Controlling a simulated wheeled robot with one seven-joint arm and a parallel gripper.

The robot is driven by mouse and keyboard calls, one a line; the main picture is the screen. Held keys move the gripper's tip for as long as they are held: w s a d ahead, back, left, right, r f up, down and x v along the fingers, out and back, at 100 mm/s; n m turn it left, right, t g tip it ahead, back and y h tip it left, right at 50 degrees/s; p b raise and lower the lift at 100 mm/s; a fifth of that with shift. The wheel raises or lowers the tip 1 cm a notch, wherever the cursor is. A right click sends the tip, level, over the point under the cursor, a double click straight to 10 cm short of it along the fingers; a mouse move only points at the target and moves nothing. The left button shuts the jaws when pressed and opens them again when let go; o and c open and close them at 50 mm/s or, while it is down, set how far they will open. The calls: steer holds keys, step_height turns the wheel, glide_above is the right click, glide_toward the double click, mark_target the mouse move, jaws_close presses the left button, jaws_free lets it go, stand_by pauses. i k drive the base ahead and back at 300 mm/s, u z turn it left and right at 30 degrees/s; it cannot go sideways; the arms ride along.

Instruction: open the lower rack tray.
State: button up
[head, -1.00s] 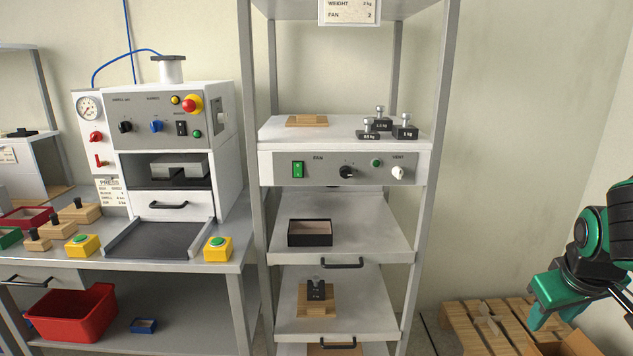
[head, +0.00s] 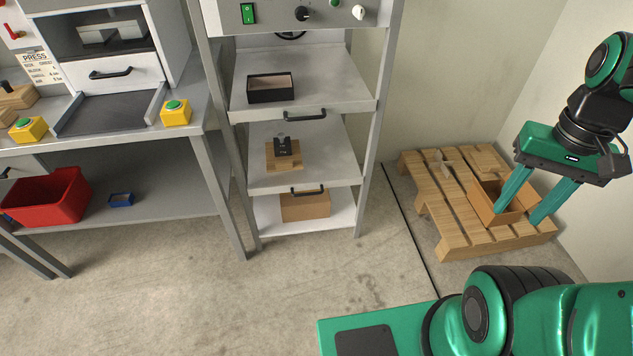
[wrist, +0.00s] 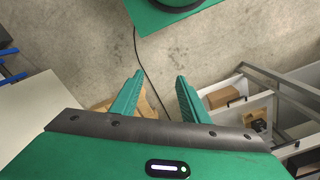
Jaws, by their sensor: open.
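The rack (head: 385,95) stands in the middle of the head view with two pull-out trays. The lower rack tray (head: 330,165) has a black handle (head: 308,191) on its front edge and bears a wooden board (head: 277,161) with a dark block (head: 287,146) on it. The upper tray (head: 345,95) bears a black open box (head: 271,88).
A wooden pallet (head: 435,195) with an open cardboard box (head: 480,205) lies right of the rack. A brown box (head: 305,207) sits on the rack's bottom shelf. A bench (head: 190,150) with a press stands at left. The floor (head: 300,290) in front is clear.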

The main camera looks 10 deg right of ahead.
mark_target(327, 156)
steer(key=k, duration=1.1)
steer(key=u, duration=0.55)
steer(key=i, duration=1.8)
steer(key=z, duration=0.55)
